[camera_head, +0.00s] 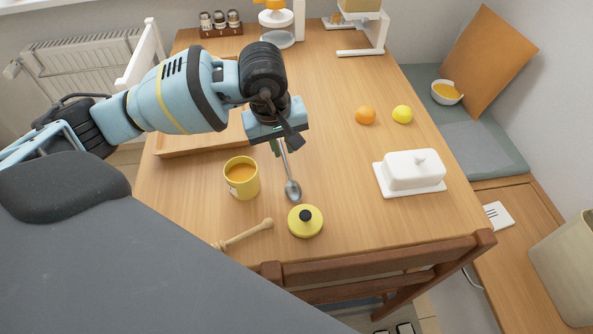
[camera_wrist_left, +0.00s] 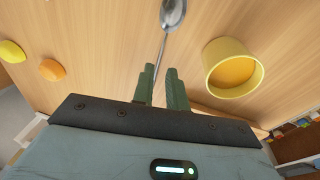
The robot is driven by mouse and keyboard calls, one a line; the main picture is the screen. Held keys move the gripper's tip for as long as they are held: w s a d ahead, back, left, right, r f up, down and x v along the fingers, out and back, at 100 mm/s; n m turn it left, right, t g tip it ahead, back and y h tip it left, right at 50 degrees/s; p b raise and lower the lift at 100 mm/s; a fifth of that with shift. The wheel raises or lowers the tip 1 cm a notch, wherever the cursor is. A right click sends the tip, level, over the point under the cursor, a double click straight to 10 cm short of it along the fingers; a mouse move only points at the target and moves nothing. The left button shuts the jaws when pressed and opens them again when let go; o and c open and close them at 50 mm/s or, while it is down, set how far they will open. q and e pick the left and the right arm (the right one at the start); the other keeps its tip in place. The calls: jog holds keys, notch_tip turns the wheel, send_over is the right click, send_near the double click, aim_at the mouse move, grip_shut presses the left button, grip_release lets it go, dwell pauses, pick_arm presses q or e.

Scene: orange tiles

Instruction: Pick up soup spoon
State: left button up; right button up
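The metal soup spoon (camera_head: 292,188) lies on the wooden table, its bowl toward the front and its handle running back under my left gripper (camera_head: 278,146). In the left wrist view the spoon's bowl (camera_wrist_left: 173,14) is at the top, and its handle runs down to the green fingertips (camera_wrist_left: 160,72). The two fingers stand a little apart, with the handle at the gap between them. I see no firm contact. The far end of the handle is hidden by the gripper. My right gripper is not in view.
A yellow mug (camera_head: 241,180) stands close left of the spoon, and a yellow lid (camera_head: 305,221) lies just in front. A honey dipper (camera_head: 247,235), a wooden tray (camera_head: 190,150), a white butter dish (camera_head: 411,171), an orange (camera_head: 366,115) and a lemon (camera_head: 402,114) are also on the table.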

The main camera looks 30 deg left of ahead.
aim_at(287, 167)
pick_arm(q)
jog(key=shift+f, duration=0.85)
jog(key=shift+w+f, duration=0.2)
jog(key=shift+f, duration=0.75)
jog(key=shift+w+f, duration=0.15)
jog(key=shift+f, duration=0.8)
jog(key=shift+w+f, duration=0.2)
jog(key=shift+f, duration=0.75)
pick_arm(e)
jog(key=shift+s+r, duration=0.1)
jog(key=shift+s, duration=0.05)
pick_arm(q)
grip_shut()
